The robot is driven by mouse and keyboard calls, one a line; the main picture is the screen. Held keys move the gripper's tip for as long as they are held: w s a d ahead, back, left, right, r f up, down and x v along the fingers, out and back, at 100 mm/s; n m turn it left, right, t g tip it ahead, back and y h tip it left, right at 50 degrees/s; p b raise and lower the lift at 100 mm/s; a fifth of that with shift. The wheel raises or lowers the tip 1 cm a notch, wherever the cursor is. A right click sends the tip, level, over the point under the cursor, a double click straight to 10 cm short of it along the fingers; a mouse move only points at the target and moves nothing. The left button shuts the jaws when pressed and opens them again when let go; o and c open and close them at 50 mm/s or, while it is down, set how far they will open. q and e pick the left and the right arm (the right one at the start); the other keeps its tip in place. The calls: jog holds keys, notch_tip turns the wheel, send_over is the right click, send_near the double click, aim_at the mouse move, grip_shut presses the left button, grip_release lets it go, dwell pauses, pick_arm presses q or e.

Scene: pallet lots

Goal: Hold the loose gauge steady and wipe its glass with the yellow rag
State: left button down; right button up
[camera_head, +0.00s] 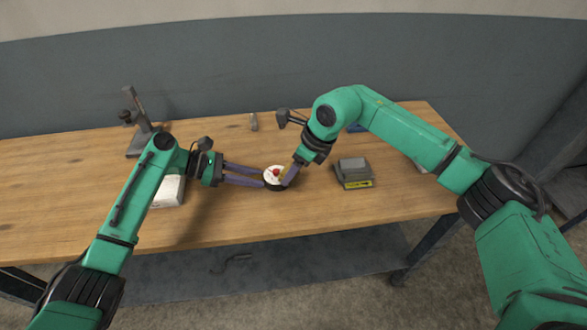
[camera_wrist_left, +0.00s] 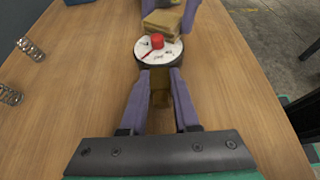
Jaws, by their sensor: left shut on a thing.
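The loose gauge (camera_head: 272,176) is a round dial with a white face, black rim and red centre; it also shows in the left wrist view (camera_wrist_left: 146,51). My left gripper (camera_head: 263,180) is shut on it from the left, with a brass-coloured stem (camera_wrist_left: 160,88) between the purple fingers. The yellow rag (camera_wrist_left: 161,21) is a folded tan-yellow pad at the dial's far edge. My right gripper (camera_head: 290,176) holds the rag between its fingers, beside and over the gauge. Whether the rag touches the glass I cannot tell. The rag and fingers cover part of the dial.
A grey device with a yellow label (camera_head: 354,174) sits right of the gauge. A white box (camera_head: 169,191) lies partly behind my left arm. A dark stand (camera_head: 141,130) is at the back left. Coil-like clear pieces (camera_wrist_left: 31,49) show in the left wrist view. The front middle of the wooden bench (camera_head: 225,226) is clear.

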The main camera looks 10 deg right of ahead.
jog(key=shift+s+a, duration=0.4)
jog(key=shift+s, duration=0.4)
jog(key=shift+r, duration=3)
jog(key=shift+w, duration=0.1)
pick_arm(q)
jog(key=c, duration=0.6)
grip_release()
jog(key=v, duration=1.2)
